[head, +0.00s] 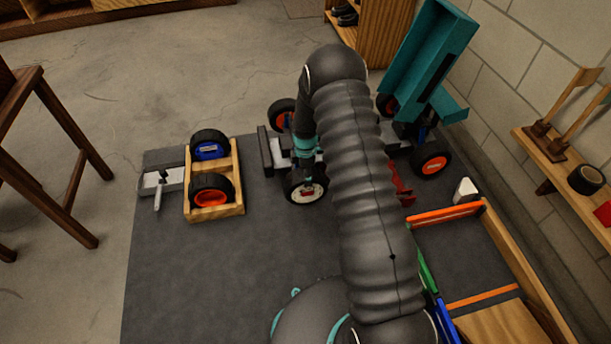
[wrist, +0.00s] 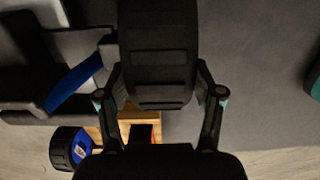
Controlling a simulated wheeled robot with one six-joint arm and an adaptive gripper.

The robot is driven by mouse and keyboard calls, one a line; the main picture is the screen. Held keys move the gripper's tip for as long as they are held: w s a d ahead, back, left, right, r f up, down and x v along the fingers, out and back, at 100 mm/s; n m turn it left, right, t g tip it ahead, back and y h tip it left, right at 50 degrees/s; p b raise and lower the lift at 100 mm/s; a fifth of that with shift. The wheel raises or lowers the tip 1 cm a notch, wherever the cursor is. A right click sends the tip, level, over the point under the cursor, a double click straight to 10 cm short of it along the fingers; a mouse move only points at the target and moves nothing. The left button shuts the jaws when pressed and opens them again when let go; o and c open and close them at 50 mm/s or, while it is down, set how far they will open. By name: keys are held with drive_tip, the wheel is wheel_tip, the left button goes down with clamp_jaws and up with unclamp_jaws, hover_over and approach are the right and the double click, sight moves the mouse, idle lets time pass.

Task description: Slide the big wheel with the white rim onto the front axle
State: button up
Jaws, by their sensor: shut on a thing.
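The big wheel with the white rim (head: 307,192) stands upright beside the near front corner of the car in the head view, its rim facing the near side. My gripper (head: 304,168) reaches down from above and is shut on it. In the wrist view the black tyre (wrist: 158,50) sits between the two fingers of the gripper (wrist: 160,96). The car's grey chassis (wrist: 60,75) lies just left of the tyre there, with a blue part (wrist: 76,80) on it. The front axle is hidden, so I cannot tell whether the wheel is around it.
A wooden tray (head: 238,190) holds a blue-rimmed wheel (head: 210,145) and an orange-rimmed wheel (head: 212,188). The car carries orange-rimmed wheels (head: 432,164) and a raised teal body (head: 425,60). A wooden-sided bin (head: 520,260) stands at right. The mat (head: 215,270) is clear at lower left.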

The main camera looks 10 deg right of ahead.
drive_tip(key=shift+w+b, duration=0.4)
drive_tip(key=shift+w, duration=0.6)
drive_tip(key=o, duration=1.6)
wheel_tip(320, 180, up, 12)
drive_tip(key=shift+r, duration=0.1)
